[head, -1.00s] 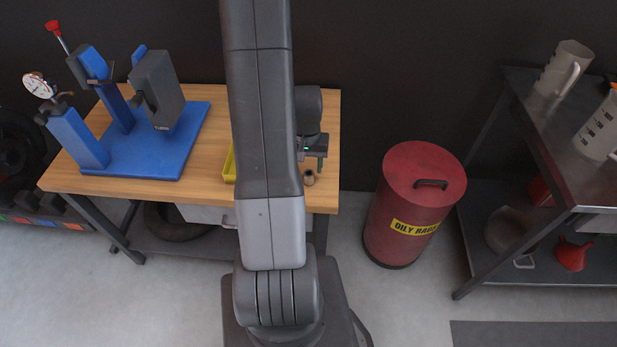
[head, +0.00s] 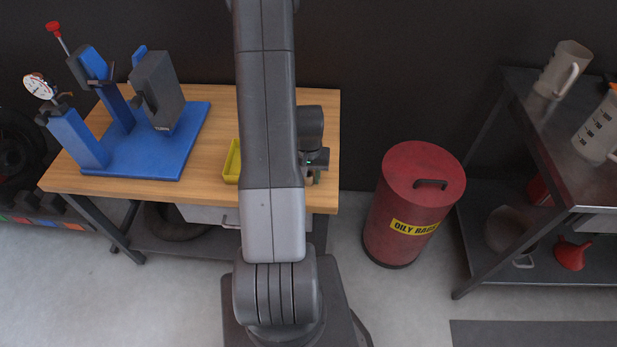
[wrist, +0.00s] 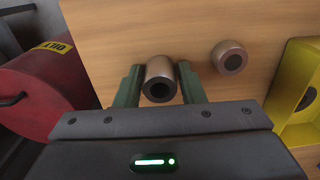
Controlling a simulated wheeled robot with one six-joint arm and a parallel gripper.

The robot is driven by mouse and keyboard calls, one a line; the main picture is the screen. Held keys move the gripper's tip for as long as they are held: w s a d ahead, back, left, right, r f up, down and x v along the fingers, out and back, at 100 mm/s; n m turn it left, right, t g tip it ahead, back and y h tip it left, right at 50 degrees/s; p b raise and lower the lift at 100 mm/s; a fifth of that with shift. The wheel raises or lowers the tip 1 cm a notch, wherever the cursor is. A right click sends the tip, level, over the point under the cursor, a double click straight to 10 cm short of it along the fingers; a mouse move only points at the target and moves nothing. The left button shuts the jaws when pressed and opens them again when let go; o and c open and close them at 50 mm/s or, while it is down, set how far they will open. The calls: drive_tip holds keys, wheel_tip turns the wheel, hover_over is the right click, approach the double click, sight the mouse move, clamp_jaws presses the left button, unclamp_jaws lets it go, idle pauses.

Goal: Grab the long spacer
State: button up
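A brown-bronze hollow cylinder (wrist: 160,78), the longer of two in the wrist view, is on the wooden bench with its dark bore facing the camera. I take it for the long spacer. My gripper (wrist: 159,84) is open, with one green finger on each side of it; the gaps are narrow, and contact is not clear. A shorter hollow cylinder (wrist: 230,57) is to the right, outside the fingers. In the head view my gripper (head: 312,175) is low over the bench's right end, and the arm hides much of the area.
A yellow bin (wrist: 292,95) is right of the shorter spacer and also shows in the head view (head: 232,162). A blue fixture (head: 140,150) occupies the bench's left (head: 212,190). A red oily-rags can (head: 414,205) stands right of the bench, before a dark shelf unit (head: 515,120).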

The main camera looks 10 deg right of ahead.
drive_tip(key=c, duration=0.6)
drive_tip(key=shift+o, duration=0.2)
drive_tip(key=shift+r, duration=0.15)
